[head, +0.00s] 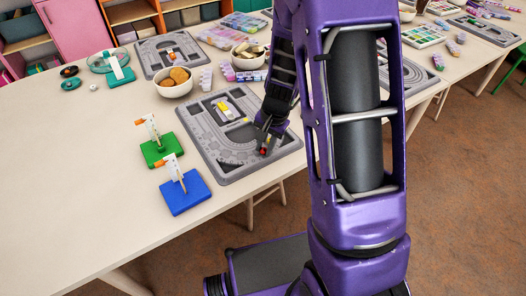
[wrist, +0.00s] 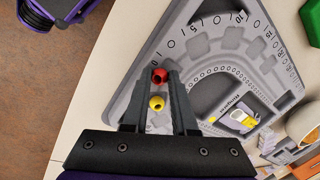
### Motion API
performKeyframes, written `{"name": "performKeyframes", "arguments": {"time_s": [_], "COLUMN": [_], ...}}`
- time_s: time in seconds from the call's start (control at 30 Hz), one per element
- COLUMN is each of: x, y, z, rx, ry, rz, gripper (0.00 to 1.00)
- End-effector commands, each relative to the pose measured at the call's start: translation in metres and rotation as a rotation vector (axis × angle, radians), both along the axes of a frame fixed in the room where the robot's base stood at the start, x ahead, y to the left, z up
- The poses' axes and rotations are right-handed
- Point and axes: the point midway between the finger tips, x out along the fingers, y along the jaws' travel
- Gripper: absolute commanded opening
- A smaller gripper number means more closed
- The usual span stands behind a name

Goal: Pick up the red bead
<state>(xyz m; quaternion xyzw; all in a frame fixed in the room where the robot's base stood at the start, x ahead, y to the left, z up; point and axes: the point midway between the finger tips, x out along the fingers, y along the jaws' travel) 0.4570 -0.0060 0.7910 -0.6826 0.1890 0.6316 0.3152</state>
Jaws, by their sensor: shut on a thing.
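The red bead (wrist: 159,76) sits between the two fingertips of my gripper (wrist: 159,79) in the wrist view, touched on both sides. My gripper is shut on it, low over the front part of the grey bead board (wrist: 133,103). In the head view the red bead (head: 263,152) shows as a small spot at the tips of my gripper (head: 264,147). A yellow bead (wrist: 157,103) shows between the fingers, nearer the palm in the wrist view. Whether the red bead touches the board cannot be told.
A small tray with a yellow piece (head: 224,107) lies on the board. Behind stand a bowl of round brown pieces (head: 175,83) and another bowl (head: 247,57). Green (head: 159,149) and blue (head: 185,191) stands are at the left. The table's left front is clear.

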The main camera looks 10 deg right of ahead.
Motion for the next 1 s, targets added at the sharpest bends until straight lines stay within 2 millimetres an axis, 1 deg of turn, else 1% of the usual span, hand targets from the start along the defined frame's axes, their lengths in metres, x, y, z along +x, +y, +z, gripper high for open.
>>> {"name": "performKeyframes", "arguments": {"time_s": [0.03,0.2,0.27,0.33,0.43,0.6,0.7,0.83,1.0], "x": [-0.006,-0.006,-0.006,-0.005,-0.004,-0.002,-0.001,-0.001,-0.001], "y": [0.004,0.004,0.004,0.004,0.003,0.002,0.001,0.001,0.001], "z": [-0.006,-0.006,-0.004,0.002,0.019,0.058,0.076,0.093,0.103], "rx": [0.006,0.006,0.006,0.006,0.003,0.001,0.001,0.0,-0.022], "ry": [0.017,0.017,0.017,0.015,0.01,0.003,0.002,0.004,0.028], "rz": [0.005,0.005,0.005,0.006,0.005,0.004,0.004,0.01,0.095], "gripper": [0.0,0.0,0.0,0.0,0.0,0.0,0.0,0.0,0.0]}}
